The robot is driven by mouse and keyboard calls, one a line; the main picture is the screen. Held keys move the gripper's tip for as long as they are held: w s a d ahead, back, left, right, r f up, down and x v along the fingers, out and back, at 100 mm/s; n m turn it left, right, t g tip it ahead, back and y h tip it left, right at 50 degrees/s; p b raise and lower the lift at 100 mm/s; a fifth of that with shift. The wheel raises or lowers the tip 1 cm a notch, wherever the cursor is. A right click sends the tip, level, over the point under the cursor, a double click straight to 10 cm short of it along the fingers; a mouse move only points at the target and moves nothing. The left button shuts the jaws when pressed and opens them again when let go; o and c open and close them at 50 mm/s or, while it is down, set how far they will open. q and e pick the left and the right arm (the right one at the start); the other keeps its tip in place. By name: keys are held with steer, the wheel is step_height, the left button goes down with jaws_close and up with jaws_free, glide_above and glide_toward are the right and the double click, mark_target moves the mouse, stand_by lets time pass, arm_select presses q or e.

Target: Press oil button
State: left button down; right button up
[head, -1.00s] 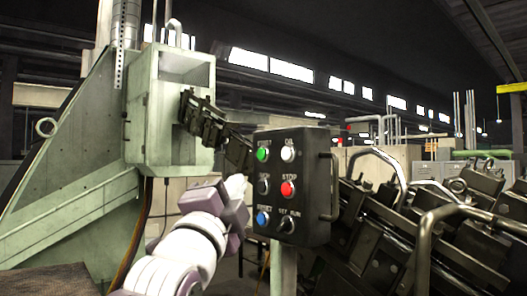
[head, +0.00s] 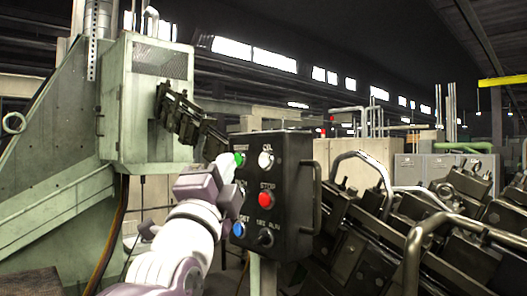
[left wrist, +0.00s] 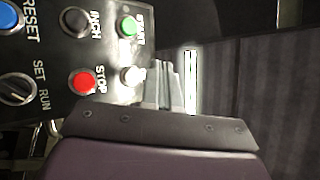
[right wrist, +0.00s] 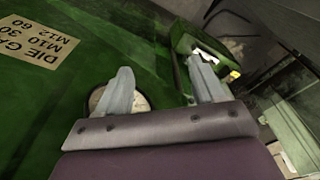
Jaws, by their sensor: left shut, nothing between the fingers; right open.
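The black control box (head: 285,185) stands on a post in the middle of the head view. Its white OIL button (head: 265,160) is at the top right of the panel, above the red STOP button (head: 266,199). In the left wrist view the OIL button (left wrist: 131,76) shows just left of the fingers of my left gripper (left wrist: 166,75), which are shut and empty. Whether they touch the panel cannot be told. In the head view my left gripper (head: 205,184) covers part of the panel's left column. My right gripper (right wrist: 160,82) is open and empty, outside the head view.
The green START button (head: 239,159) and blue RESET button (head: 238,230) flank my left gripper. A handle (head: 317,195) sticks out on the box's right side. Dark machinery (head: 440,230) fills the right.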

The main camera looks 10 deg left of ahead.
mark_target(249, 167)
arm_select(q)
steer(key=w+d+p, duration=0.1)
steer(key=w+d, duration=0.1)
steer(key=shift+w+d+r+p, duration=0.15)
steer(key=shift+w+d+p, duration=0.2)
steer(key=shift+w+d, duration=0.05)
arm_select(e)
steer(key=r, duration=0.2)
steer(key=shift+s+r, duration=0.3)
steer(key=shift+r, duration=0.05)
arm_select(q)
steer(key=shift+w, duration=0.15)
arm_select(e)
steer(key=shift+w, duration=0.1)
arm_select(q)
steer(key=shift+d, duration=0.15)
stand_by(1.0)
steer(key=shift+w+d, duration=0.15)
steer(key=shift+w, duration=0.1)
arm_select(e)
steer(key=shift+r, duration=0.1)
